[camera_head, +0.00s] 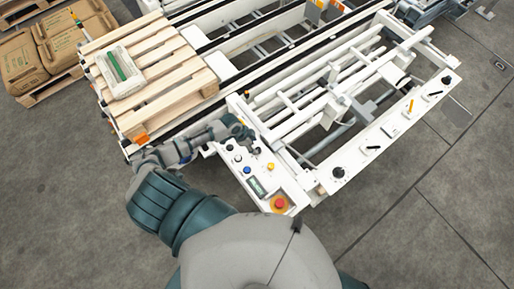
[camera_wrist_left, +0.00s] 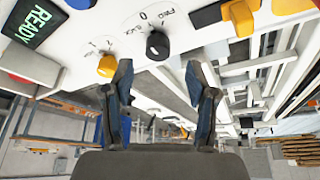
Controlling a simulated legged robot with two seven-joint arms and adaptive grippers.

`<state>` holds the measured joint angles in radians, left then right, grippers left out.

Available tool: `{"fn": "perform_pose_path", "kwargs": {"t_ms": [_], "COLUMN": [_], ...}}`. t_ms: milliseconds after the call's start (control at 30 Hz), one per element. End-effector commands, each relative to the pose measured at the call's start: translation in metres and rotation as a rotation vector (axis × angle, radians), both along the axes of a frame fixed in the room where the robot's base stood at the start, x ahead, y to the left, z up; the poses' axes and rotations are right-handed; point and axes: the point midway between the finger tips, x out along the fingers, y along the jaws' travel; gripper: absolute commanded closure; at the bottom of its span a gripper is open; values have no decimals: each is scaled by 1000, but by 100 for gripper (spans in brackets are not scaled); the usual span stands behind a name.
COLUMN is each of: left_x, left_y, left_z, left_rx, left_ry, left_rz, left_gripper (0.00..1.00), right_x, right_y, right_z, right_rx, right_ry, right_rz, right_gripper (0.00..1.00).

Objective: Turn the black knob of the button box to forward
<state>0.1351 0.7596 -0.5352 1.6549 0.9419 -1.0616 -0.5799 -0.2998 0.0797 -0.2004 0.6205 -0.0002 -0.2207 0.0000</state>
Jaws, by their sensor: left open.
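The button box (camera_head: 233,166) is a white panel in the middle of the head view. Its black knob (camera_wrist_left: 157,45) shows at the top centre of the left wrist view, with printed marks around it, among them a 0 and what reads as FWD. I cannot tell surely which mark the knob points at. My left gripper (camera_head: 239,130) is at the far end of the box; in the left wrist view its two fingers (camera_wrist_left: 159,70) are apart and empty. The knob appears between and just beyond the fingertips, with no contact visible. My right gripper is out of view.
A yellow knob (camera_wrist_left: 107,66), a blue button and a READY display (camera_wrist_left: 33,22) are near the black knob. A red stop button (camera_head: 279,203) sits at the box's near end. White conveyor rails (camera_head: 305,105) lie right; a wooden pallet (camera_head: 165,85) lies left.

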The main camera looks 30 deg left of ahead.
Motion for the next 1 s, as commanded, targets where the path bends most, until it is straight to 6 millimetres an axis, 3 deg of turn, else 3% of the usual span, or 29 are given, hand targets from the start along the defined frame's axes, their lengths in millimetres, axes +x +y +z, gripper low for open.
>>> {"fn": "perform_pose_path", "kwargs": {"t_ms": [100, 300, 633, 867, 1000], "left_x": [4, 9, 10, 10, 10], "left_y": [-8, -13, -14, -14, -14], "left_z": [-21, -40, -44, -44, -44], "left_rx": [-1, 0, -1, 0, 0], "left_ry": [2, 0, -1, 0, 0], "left_rz": [0, 1, 0, 0, 0], "left_gripper": [43, 43, 43, 98, 100], "right_x": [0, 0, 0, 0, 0], "right_y": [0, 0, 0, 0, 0], "right_z": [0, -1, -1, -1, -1], "right_rx": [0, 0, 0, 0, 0], "right_ry": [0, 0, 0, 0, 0], "right_rz": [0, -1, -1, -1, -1], "right_gripper": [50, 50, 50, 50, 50]}}
